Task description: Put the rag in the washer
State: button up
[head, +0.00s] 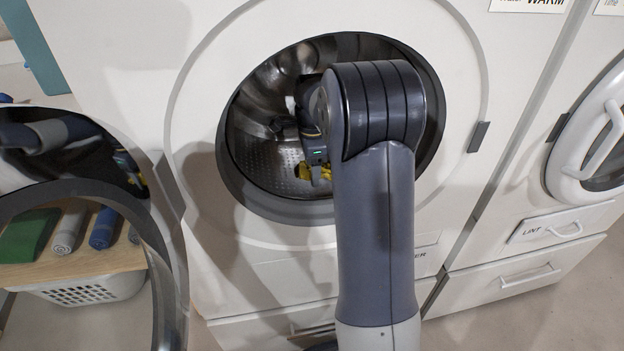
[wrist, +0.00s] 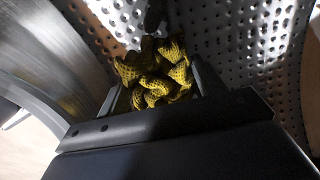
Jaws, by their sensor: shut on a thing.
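The washer (head: 262,248) is white, and its round door stands open to the left. My arm reaches through the opening into the metal drum (head: 262,160). My gripper (head: 318,172) is inside the drum, low and near the front, partly hidden by my arm. The rag (head: 303,171) is yellow with dark markings and crumpled. In the wrist view the rag (wrist: 155,75) is bunched between the fingers of my gripper (wrist: 155,80), which is shut on it. The perforated drum wall (wrist: 245,45) lies behind and beside it. I cannot tell whether the rag touches the drum.
The open washer door (head: 172,270) stands close on the left. Behind its glass are a wooden bench (head: 80,265) with rolled cloths and a white basket (head: 85,290). A second machine (head: 530,185) with a lint drawer (head: 560,224) stands at the right.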

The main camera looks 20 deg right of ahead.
jog(key=shift+f+b, duration=0.5)
jog(key=shift+f, duration=1.45)
jog(key=shift+f, duration=0.15)
jog(key=o, duration=1)
jog(key=shift+r+p, duration=1.35)
jog(key=shift+r, duration=2.6)
jog(key=shift+o, duration=1.1)
